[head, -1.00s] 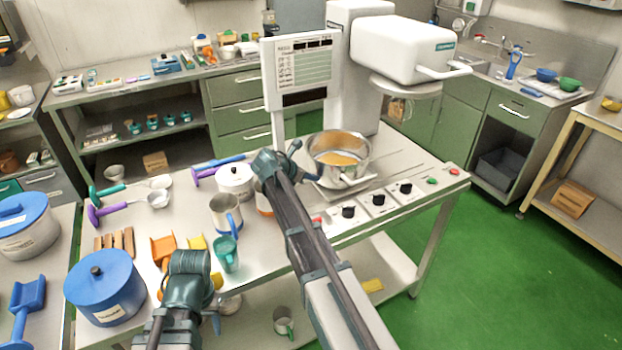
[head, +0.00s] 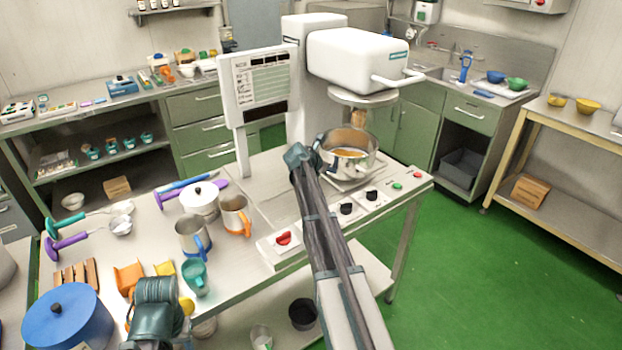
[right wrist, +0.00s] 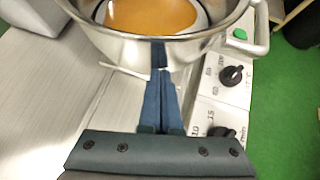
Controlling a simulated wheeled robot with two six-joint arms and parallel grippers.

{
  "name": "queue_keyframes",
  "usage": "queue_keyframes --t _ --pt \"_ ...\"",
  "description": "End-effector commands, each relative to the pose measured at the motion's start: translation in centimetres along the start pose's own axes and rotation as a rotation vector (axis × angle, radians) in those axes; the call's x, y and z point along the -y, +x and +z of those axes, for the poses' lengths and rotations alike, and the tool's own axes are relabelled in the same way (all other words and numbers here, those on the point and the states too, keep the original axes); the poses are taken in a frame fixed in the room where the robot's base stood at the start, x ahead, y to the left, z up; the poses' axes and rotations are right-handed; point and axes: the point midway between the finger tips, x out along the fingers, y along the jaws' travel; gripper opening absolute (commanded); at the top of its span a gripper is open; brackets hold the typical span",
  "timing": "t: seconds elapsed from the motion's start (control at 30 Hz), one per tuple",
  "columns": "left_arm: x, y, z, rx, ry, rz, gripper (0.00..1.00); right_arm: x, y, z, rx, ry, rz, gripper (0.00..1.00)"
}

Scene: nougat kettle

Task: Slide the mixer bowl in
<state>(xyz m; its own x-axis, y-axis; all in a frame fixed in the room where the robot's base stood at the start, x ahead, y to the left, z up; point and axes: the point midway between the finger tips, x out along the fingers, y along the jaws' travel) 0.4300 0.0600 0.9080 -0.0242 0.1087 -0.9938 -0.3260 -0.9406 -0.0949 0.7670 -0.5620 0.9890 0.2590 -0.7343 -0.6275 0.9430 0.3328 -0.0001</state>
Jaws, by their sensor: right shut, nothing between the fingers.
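The steel mixer bowl (head: 366,163), holding an orange-brown mass, stands on the table below the white mixer head (head: 350,58). Its rim is below the round plate (head: 362,97) of the head. My right gripper (head: 316,152) is at the bowl's left side in the head view. In the right wrist view, its fingers (right wrist: 160,80) are shut and empty, with tips against or very close to the wall of the bowl (right wrist: 125,48). My left gripper (head: 155,310) is low at the left; its fingers are not clearly visible.
The control panel with black knobs (head: 346,208) and a red knob (head: 284,238) runs along the table's front edge. A white signboard (head: 262,86) stands behind. Steel mugs (head: 193,238) and a white pot (head: 199,200) stand to the left.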

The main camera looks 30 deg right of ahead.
Motion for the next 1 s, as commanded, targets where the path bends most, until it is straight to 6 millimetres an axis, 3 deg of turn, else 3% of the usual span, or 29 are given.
queue_keyframes --t 0.1,0.33,0.87,1.0 --pt "0.0 0.0 0.0 0.0 0.0 0.0 0.5 0.5 2.0 1.6 0.001 0.001 -0.002 0.0" --pt "0.0 0.0 0.0 0.0 0.0 0.0 0.5 1.2 3.9 3.1 0.001 0.0 0.001 0.0" --pt "0.0 0.0 0.0 0.0 0.0 0.0 0.5 1.5 4.4 3.7 0.006 -0.001 0.0 0.0" --pt "0.0 0.2 0.0 0.0 0.0 0.0 0.5 1.4 4.0 3.1 0.006 -0.002 0.0 0.0"
